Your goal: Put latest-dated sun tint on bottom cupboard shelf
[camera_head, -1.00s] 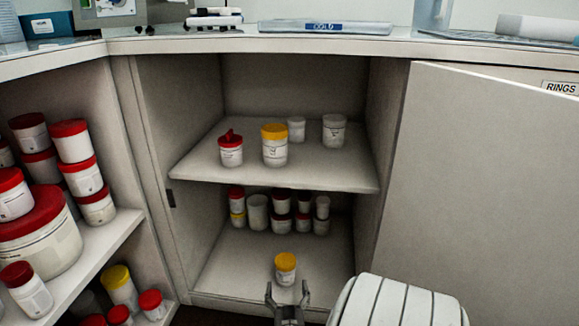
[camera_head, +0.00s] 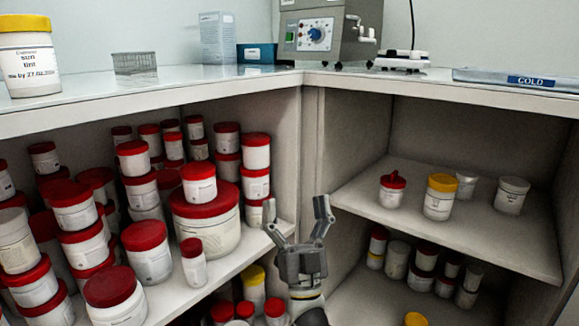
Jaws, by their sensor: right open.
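A white jar with a yellow lid (camera_head: 28,60) stands on the counter at the far left; its label reads "sun tint" with a date starting 27.02, the year hard to read. The open cupboard has a bottom shelf (camera_head: 365,300) at lower right. Another yellow-lidded jar (camera_head: 416,319) stands at its front, mostly cut off by the picture's lower edge. A third yellow-lidded jar (camera_head: 439,198) stands on the upper shelf (camera_head: 480,235); its label is too small to read. My right gripper (camera_head: 296,208) is open and empty, in front of the corner between the shelves. My left gripper is out of view.
Several red-lidded jars (camera_head: 208,215) crowd the left shelves. A red-lidded jar (camera_head: 392,190) and two pale-lidded jars share the upper cupboard shelf. Small jars (camera_head: 397,260) line the back of the bottom shelf.

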